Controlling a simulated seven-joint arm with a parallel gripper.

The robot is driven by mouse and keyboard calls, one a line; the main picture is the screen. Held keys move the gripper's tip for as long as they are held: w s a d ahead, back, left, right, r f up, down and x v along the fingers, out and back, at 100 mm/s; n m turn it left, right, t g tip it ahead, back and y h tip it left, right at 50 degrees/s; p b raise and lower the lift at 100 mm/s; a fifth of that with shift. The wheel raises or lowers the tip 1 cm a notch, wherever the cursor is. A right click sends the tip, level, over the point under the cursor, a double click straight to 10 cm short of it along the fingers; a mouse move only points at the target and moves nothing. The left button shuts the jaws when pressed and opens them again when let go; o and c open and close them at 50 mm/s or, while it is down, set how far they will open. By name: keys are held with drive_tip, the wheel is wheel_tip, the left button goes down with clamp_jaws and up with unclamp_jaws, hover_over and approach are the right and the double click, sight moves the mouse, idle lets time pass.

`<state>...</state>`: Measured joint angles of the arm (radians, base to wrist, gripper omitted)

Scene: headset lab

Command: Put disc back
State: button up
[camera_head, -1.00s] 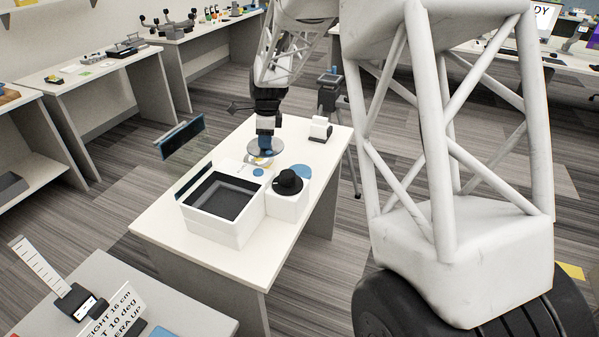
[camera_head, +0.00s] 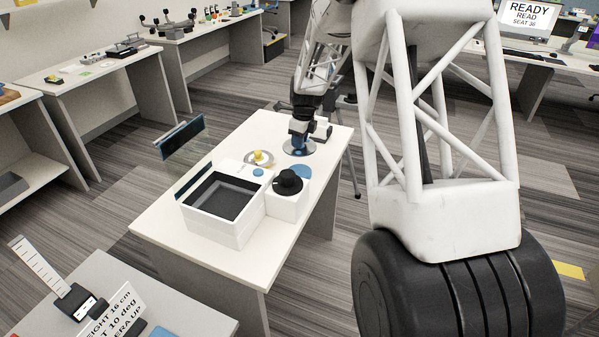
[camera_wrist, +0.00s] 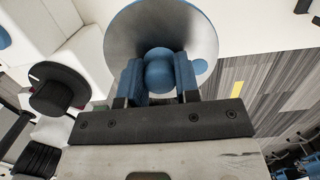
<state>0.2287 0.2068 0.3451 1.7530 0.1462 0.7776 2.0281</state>
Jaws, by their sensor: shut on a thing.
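The disc (camera_head: 287,150) is grey metal with a blue knob on top. My gripper (camera_wrist: 160,75) is shut on this knob, with one blue finger on each side. In the wrist view the disc (camera_wrist: 125,38) fills the top centre. In the head view it is over the far right part of the white table, and a flat blue round spot is mostly hidden under it. I cannot tell whether the disc touches the table.
A grey ring with a yellow knob (camera_head: 259,155) is left of the disc. A white machine (camera_head: 215,232) with an open dark basin and a black dial (camera_head: 288,182) stands in front. A small white block (camera_head: 322,131) is behind. The table's right edge is close.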

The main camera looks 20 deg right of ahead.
hover_over(298, 171)
drive_tip(key=shift+s+d+f, duration=0.1)
drive_tip(key=shift+f, duration=1.5)
drive_tip(key=shift+d+f, duration=0.1)
drive_tip(key=shift+f, duration=1.45)
drive_tip(key=shift+f, duration=0.1)
drive_tip(key=shift+f, duration=1.75)
drive_tip(key=shift+f, duration=0.1)
drive_tip(key=o, duration=1)
drive_tip(key=r, duration=0.8)
drive_tip(key=s+d+r, duration=0.1)
drive_tip(key=r, duration=0.3)
